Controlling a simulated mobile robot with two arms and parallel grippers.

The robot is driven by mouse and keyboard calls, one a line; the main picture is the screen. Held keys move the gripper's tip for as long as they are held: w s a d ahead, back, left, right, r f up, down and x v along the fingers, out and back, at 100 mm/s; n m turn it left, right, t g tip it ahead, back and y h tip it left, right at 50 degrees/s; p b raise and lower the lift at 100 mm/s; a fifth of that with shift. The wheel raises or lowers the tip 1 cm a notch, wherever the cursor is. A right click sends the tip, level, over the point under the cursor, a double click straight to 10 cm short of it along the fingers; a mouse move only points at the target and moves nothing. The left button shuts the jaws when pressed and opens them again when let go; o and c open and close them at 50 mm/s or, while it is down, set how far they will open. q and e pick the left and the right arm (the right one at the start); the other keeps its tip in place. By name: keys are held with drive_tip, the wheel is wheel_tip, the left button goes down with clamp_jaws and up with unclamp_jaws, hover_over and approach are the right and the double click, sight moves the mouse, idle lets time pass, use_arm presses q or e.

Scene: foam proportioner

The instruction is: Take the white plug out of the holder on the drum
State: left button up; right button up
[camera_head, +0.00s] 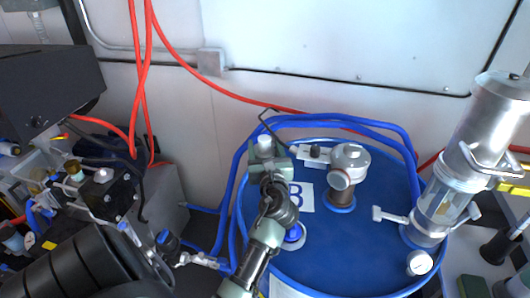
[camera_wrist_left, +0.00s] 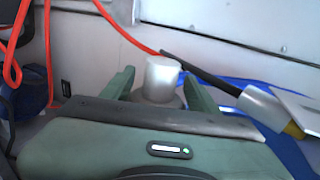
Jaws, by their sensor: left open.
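The white plug (camera_head: 264,143) sits upright in its holder near the left back edge of the blue drum (camera_head: 300,258). My left gripper (camera_head: 266,156) reaches over the drum at the plug. In the left wrist view the plug (camera_wrist_left: 162,74) shows between the two green fingers of the gripper (camera_wrist_left: 160,84). The fingers are open, one on each side, and a gap shows beside the plug. The gripper body hides the plug's lower part and most of the holder. My right gripper is not in view.
A metal valve fitting (camera_head: 349,160) stands on the drum right of my gripper. A clear and metal cylinder (camera_head: 450,190) stands at the drum's right side. Blue hoses (camera_head: 345,122) loop behind the plug. A dark rod (camera_wrist_left: 200,72) passes close to the plug.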

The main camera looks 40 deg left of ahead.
use_arm(q)
clamp_jaws()
drive_tip(key=shift+s, duration=0.1)
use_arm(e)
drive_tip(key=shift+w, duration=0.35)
use_arm(q)
drive_tip(key=shift+r, duration=0.1)
